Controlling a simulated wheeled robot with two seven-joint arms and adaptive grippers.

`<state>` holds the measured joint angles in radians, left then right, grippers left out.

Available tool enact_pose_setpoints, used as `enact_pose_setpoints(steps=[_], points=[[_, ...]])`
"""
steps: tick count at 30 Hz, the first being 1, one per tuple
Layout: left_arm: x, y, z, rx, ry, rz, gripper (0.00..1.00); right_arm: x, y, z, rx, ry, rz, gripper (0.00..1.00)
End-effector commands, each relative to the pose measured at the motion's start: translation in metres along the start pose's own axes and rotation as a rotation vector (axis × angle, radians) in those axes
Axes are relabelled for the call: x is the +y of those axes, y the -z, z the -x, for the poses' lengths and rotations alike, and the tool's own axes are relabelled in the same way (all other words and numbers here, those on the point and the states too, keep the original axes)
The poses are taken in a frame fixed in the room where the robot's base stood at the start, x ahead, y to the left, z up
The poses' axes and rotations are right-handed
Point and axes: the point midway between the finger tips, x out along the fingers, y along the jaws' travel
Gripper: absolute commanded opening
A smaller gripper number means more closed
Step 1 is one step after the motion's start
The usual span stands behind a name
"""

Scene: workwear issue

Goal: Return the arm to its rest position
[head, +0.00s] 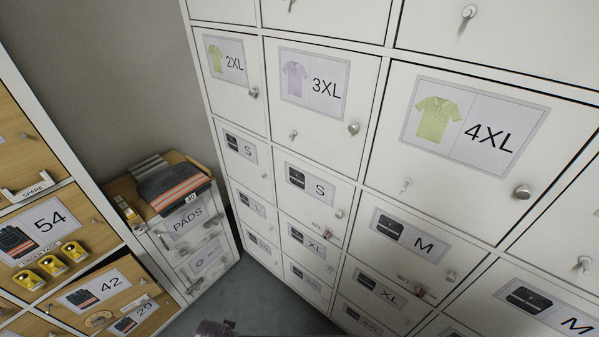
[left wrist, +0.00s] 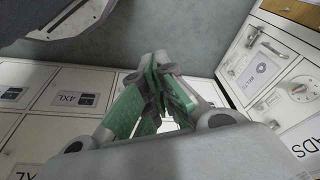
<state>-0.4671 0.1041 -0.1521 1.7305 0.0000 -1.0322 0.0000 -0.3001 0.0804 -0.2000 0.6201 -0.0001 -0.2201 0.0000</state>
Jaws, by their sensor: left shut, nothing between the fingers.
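My left gripper (left wrist: 160,70) shows in the left wrist view, its green-sided fingers drawn together with nothing between them. It points over bare grey floor, with white locker doors to its left and the pads cabinet to its right. It touches nothing that I can see. In the head view I cannot make out the left gripper's fingers. My right gripper is in neither view.
White lockers (head: 450,120) with size labels fill the right. A small white cabinet (head: 185,240) marked PADS stands in the corner with folded dark workwear (head: 175,187) on top. Wooden drawers (head: 20,160) are at left. Grey floor (head: 262,290) between them is clear.

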Motion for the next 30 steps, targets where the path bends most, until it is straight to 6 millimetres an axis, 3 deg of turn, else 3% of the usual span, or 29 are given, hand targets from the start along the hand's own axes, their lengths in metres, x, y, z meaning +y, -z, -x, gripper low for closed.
enact_pose_setpoints(steps=[6, 15, 30], points=[[0.002, -0.032, -0.046, -0.021, -0.003, -0.003, 0.0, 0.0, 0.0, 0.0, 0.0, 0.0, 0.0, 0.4], [0.006, -0.082, -0.1, -0.046, -0.006, -0.009, 0.0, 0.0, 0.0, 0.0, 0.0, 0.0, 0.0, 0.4], [0.009, -0.181, -0.165, -0.088, -0.01, -0.018, 0.0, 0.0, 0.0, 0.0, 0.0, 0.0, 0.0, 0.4]])
